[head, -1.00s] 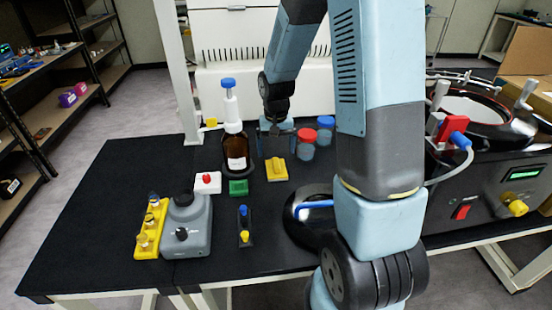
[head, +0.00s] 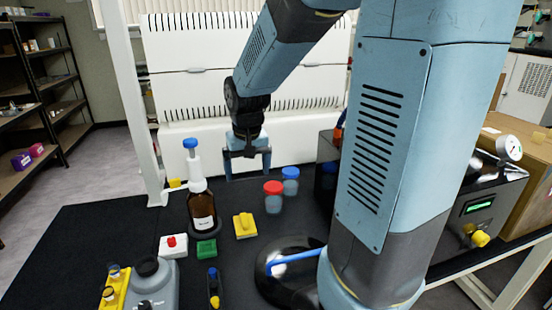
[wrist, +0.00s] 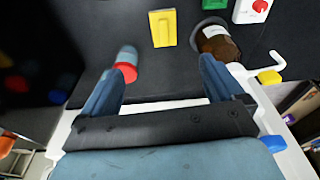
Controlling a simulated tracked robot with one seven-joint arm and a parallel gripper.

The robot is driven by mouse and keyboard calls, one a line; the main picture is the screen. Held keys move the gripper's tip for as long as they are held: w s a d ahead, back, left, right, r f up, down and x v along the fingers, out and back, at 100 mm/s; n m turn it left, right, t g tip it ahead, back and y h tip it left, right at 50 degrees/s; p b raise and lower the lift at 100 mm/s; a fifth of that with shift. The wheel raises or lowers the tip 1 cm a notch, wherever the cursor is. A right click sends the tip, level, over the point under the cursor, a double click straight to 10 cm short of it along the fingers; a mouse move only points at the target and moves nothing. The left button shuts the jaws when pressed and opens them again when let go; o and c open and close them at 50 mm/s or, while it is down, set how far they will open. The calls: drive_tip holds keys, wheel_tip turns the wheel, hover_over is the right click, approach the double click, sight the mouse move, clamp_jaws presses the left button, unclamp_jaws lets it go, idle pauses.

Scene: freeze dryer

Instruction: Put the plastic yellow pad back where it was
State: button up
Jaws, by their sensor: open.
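The yellow pad (head: 245,226) lies flat on the black table, with a raised grip on top, just right of the green block. In the wrist view the yellow pad (wrist: 163,28) lies beyond the fingertips, near the top of the picture. My gripper (head: 248,168) is raised above the table behind the pad, with its fingers apart and nothing between them. The open fingers also show in the wrist view (wrist: 160,75), apart from the pad.
A brown bottle (head: 201,208) with a pump top stands left of the pad. Red-capped (head: 273,198) and blue-capped (head: 290,182) jars stand to the right. A green block (head: 206,249) and a white box with a red button (head: 173,246) lie to the left.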

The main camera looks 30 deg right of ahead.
drive_tip(key=s+r+t, duration=0.1)
drive_tip(key=s+r, duration=0.4)
drive_tip(key=s, duration=0.3)
drive_tip(key=s+r+n+t, duration=0.1)
drive_tip(key=s+r+t, duration=0.1)
drive_tip(key=s+r, duration=0.4)
drive_tip(key=s, duration=0.2)
drive_tip(key=shift+s+t, duration=0.3)
drive_tip(key=shift+s, duration=0.1)
drive_tip(key=shift+c, duration=0.2)
idle(0.4)
